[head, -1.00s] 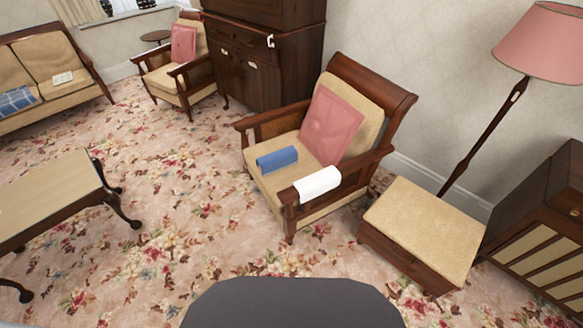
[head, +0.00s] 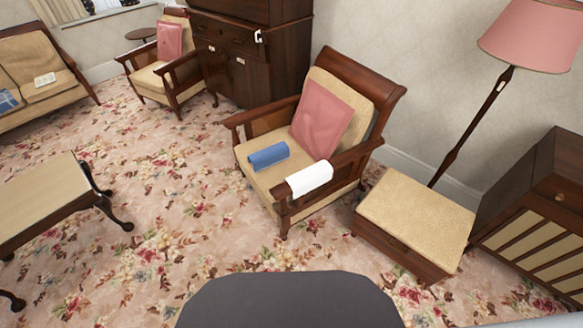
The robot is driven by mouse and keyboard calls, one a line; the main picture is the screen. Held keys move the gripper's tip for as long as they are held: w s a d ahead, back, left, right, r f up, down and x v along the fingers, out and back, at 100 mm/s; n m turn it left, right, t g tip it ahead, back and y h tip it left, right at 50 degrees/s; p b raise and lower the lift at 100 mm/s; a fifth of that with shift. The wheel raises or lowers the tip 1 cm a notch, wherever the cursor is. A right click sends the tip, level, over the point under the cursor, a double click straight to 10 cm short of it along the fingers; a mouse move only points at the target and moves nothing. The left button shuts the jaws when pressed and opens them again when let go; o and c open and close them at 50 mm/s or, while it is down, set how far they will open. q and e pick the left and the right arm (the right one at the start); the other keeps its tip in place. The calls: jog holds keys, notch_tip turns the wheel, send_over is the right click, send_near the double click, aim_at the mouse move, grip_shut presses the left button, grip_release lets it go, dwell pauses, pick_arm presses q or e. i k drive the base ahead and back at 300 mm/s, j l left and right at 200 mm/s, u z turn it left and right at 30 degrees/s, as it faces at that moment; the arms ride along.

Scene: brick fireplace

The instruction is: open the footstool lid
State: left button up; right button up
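The footstool (head: 398,246) stands on the carpet at the right, beside the near armchair. It is a dark wooden box with a beige padded lid (head: 418,215). The lid lies flat and closed on the box. Neither of my grippers shows in the head view. A dark grey rounded part of my own body fills the bottom middle.
An armchair (head: 262,179) with a pink cushion, a blue roll and a white cloth stands left of the footstool. A wooden cabinet (head: 535,200) and a floor lamp (head: 470,125) are to its right and behind. Flowered carpet (head: 150,215) is free in front, with a low table (head: 40,190) left.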

aim_at(430, 225)
jog(key=l+z, duration=0.15)
jog(key=z, duration=1.3)
jog(key=k+l, duration=0.05)
